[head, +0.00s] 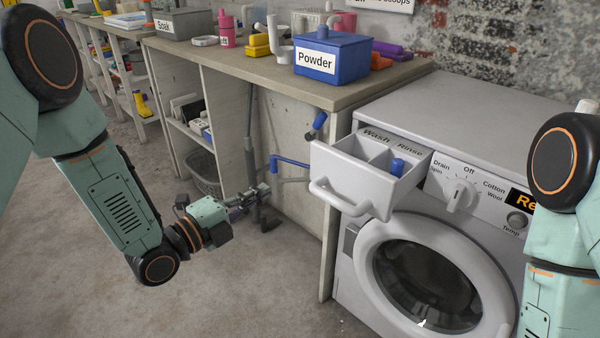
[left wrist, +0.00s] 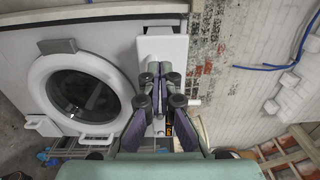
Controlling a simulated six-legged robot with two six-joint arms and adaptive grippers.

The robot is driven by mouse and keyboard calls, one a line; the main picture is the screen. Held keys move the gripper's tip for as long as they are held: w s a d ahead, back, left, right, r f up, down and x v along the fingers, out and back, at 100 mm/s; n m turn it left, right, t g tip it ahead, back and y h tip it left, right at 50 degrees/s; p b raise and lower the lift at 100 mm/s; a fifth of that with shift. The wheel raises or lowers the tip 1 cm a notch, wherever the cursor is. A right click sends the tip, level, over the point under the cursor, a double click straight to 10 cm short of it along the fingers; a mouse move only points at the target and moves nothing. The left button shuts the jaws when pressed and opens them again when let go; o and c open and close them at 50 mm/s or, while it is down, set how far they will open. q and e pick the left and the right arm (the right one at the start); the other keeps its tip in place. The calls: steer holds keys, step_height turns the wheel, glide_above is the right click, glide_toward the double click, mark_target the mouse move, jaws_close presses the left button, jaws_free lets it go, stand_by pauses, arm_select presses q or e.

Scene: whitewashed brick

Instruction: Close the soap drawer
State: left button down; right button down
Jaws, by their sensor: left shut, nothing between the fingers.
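The white soap drawer (head: 340,190) is pulled out of the upper left of the washing machine's front, with its bar handle facing out. Its compartments show from above, and a blue insert (head: 397,167) stands in one of them. In the left wrist view the drawer (left wrist: 150,46) is partly hidden behind my fingers. My left gripper (head: 266,189) is shut and empty, left of the drawer and apart from it in the head view. The gripper (left wrist: 162,70) points towards the drawer in the left wrist view. My right arm shows at the right edge; its gripper is out of view.
The washing machine (head: 475,100) has a round door (head: 367,270) below the drawer and a dial (head: 461,195) to its right. A bench (head: 385,88) with a blue Powder box (head: 332,62) stands behind. Blue pipe (head: 290,161) runs left of the drawer.

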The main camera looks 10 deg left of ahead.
arm_select(q)
steer(key=b+x, duration=0.3)
steer(key=x, duration=0.9)
steer(key=shift+b, duration=0.4)
steer(key=shift+w, duration=0.1)
